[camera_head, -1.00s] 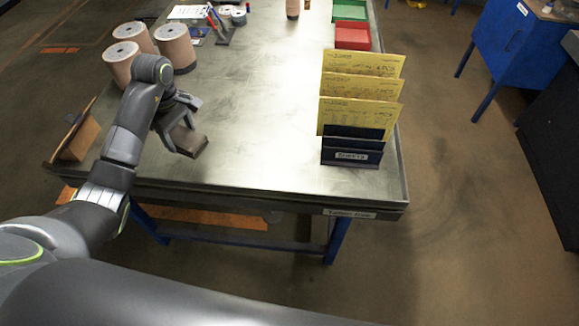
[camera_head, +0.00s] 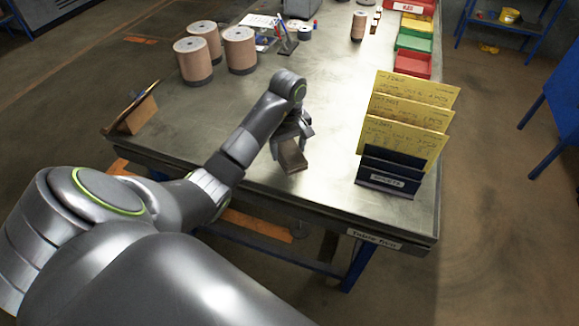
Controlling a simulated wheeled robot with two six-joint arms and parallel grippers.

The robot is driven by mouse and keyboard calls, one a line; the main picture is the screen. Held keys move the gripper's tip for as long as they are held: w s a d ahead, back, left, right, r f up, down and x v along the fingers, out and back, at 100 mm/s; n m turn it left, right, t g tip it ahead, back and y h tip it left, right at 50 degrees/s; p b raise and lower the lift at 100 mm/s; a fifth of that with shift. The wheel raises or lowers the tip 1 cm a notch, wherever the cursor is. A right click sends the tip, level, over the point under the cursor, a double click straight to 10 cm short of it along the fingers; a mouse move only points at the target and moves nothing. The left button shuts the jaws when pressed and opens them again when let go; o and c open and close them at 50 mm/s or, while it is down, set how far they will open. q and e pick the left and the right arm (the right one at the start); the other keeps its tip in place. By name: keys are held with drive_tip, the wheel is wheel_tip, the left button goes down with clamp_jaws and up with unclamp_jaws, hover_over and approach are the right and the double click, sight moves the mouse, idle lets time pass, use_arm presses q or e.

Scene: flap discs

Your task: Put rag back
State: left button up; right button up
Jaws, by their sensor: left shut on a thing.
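My left gripper (camera_head: 291,146) is over the near part of the metal table (camera_head: 320,108), left of the dark sheet holder. It is shut on a small brownish folded thing, which looks like the rag (camera_head: 293,158). The rag hangs below the fingers, close to the tabletop; I cannot tell whether it touches. The fingers and arm hide part of it. My right gripper is not in view.
The dark sheet holder (camera_head: 388,180) with yellow cards (camera_head: 405,135) stands near the right edge. Spools (camera_head: 240,52) stand at the back left. A small wooden stand (camera_head: 135,115) is at the left edge. Green (camera_head: 414,42) and red (camera_head: 412,65) bins line the back right.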

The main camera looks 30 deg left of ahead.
sight(289, 158)
use_arm(q)
wheel_tip(289, 158, down, 3)
drive_tip(key=shift+r+b, duration=0.15)
drive_tip(key=shift+b, duration=0.4)
drive_tip(key=shift+f+p, duration=0.45)
drive_tip(key=shift+f, duration=0.75)
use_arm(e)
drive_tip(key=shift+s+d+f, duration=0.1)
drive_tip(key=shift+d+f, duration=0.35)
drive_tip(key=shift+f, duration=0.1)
use_arm(q)
drive_tip(key=shift+f, duration=0.1)
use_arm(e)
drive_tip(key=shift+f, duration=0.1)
use_arm(q)
drive_tip(key=shift+f+b, duration=0.1)
drive_tip(key=shift+b, duration=0.2)
drive_tip(key=o, duration=1)
